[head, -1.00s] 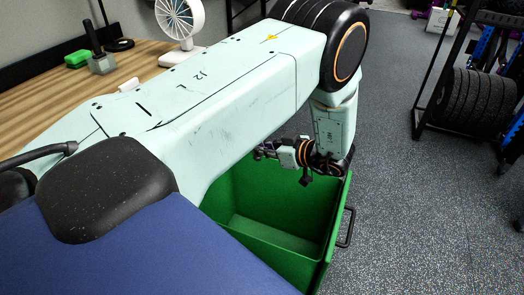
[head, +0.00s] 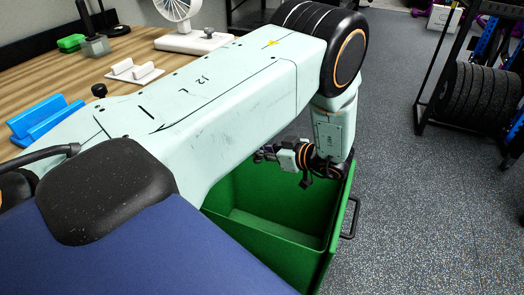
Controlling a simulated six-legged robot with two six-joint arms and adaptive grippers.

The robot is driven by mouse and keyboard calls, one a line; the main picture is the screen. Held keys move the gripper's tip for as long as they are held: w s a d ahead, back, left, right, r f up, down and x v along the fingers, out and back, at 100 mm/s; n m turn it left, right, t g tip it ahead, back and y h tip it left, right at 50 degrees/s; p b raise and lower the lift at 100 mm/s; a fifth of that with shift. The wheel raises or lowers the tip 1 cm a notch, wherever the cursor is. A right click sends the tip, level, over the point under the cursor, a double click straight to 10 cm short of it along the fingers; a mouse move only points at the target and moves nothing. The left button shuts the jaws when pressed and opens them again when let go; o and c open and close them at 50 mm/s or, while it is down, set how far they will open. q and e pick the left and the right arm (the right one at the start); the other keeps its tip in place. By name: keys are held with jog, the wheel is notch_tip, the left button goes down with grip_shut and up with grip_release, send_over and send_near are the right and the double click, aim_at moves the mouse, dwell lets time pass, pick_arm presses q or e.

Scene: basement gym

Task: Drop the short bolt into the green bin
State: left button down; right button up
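The green bin (head: 272,240) stands open on the floor, right of the table and partly behind my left arm. Its inner floor, where it shows, looks empty. My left gripper (head: 262,154) is at the far side of the bin's opening, just beyond the lower edge of my arm link. Its fingers point left and are small and partly hidden, so I cannot tell whether they are open or shut. I cannot see the short bolt in this view. My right gripper is not in view.
The wooden table (head: 50,77) holds a blue holder (head: 46,118), a white holder (head: 135,72), a white fan (head: 178,38), a green block (head: 71,43) and a grey block (head: 95,47). A weight rack (head: 470,97) stands at right. Floor between bin and rack is clear.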

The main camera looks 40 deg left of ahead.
pick_arm(q)
jog(key=c, duration=1.3)
grip_release()
jog(key=v, duration=1.2)
jog(key=shift+s, duration=0.1)
